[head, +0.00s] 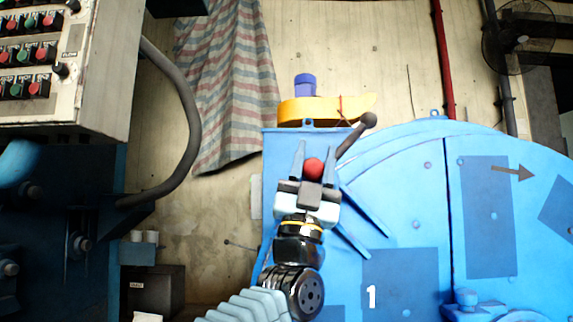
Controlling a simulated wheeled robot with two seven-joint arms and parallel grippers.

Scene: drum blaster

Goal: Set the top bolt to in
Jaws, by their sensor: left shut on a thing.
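My left gripper (314,155) reaches up from the bottom middle of the head view, in front of the blue drum blaster's left upper part. Its two fingers stand on either side of a red round knob (314,168) and are shut on it. The gripper and wrist hide whatever the knob is fixed to, so I cannot tell the top bolt's position. A dark lever with a ball end (368,120) slants up to the right, just right of the fingers. The blaster's blue door (410,170) curves away to the right. My right gripper is not in view.
A control panel (60,75) with several buttons is at upper left. A striped cloth (225,80) hangs on the wall. A fan (518,35) is at upper right.

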